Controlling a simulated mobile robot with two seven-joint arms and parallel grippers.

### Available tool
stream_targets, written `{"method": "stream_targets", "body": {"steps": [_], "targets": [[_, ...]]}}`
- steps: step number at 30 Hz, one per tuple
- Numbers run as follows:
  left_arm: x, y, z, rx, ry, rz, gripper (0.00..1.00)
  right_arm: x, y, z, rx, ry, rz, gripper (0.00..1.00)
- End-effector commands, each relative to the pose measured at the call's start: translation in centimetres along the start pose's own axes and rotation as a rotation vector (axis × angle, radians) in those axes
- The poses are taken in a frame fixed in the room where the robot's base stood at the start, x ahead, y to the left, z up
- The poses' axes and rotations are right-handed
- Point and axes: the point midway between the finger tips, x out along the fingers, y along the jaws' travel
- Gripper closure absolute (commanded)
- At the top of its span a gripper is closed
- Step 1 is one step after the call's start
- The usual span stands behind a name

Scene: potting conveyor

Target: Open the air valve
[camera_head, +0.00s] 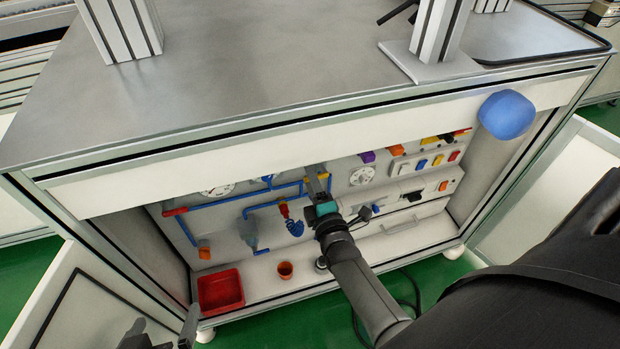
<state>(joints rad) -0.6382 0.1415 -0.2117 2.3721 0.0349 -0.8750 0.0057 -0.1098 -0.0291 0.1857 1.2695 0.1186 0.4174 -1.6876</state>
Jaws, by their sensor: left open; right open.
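A yellow handle (323,176) sits at the right end of the blue air piping (250,195) on the back panel inside the open cabinet; it looks like the air valve. My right gripper (319,187) is open at this handle, its fingers pointing at the panel. The fingers partly cover the handle, so I cannot tell whether they touch it. A red piece (174,211) is at the left end of the piping. My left gripper (160,336) is open at the bottom left edge, empty and far from the panel; it is partly cut off.
Switches and sockets (430,162) fill the panel's right side. The metal tabletop (250,70) overhangs the panel. A blue rounded object (507,114) is at the upper right. Open doors (95,300) flank the cabinet.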

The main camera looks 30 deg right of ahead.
Motion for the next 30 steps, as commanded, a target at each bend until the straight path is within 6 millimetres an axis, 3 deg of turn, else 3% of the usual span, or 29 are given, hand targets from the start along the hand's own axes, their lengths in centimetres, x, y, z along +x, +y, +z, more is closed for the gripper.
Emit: {"method": "stream_targets", "body": {"steps": [6, 19, 30], "targets": [[0.0, 0.02, 0.01, 0.0, 0.0, 0.001, 0.0, 0.01, 0.01, 0.0, 0.0, 0.0, 0.0, 0.52], [0.0, 0.02, 0.06, 0.0, -0.002, 0.0, 0.0, 0.0, 0.02, 0.0, 0.0, 0.0, 0.0, 1.0], [-0.01, 0.02, 0.07, 0.0, -0.003, 0.0, 0.0, -0.01, 0.01, 0.0, 0.0, 0.0, 0.0, 1.0]]}}
